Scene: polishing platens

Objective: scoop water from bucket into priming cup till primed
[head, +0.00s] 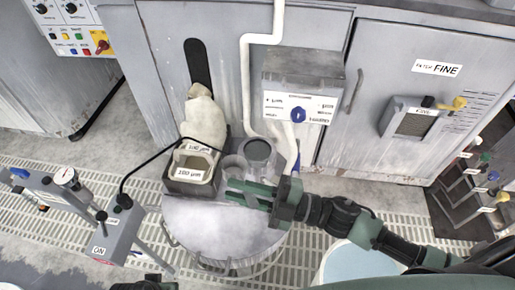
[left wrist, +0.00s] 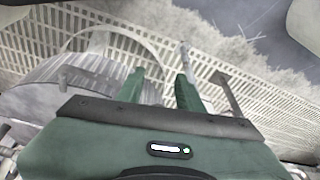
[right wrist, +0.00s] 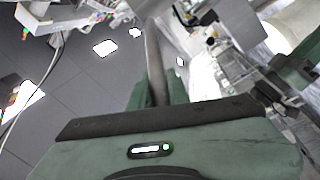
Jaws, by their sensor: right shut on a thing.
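My right gripper (head: 232,190) is above the round grey drum top, its green fingers pointing left. It is shut on a grey handle (right wrist: 155,65), seen between the fingers in the right wrist view. A clear scoop-like vessel (head: 233,166) shows just beyond the fingers; whether it joins the handle is hard to tell. A dark-rimmed grey cup (head: 258,150) stands right beside it, probably the priming cup. The bucket (head: 345,264), pale with bluish water, is at the bottom right, partly behind my right arm. My left gripper (left wrist: 160,85) is open and empty over the floor grating.
White pipes (head: 245,90) run down beside a grey control box (head: 303,85). A gauge panel (head: 65,195) stands at left. Grey cabinets close off the back.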

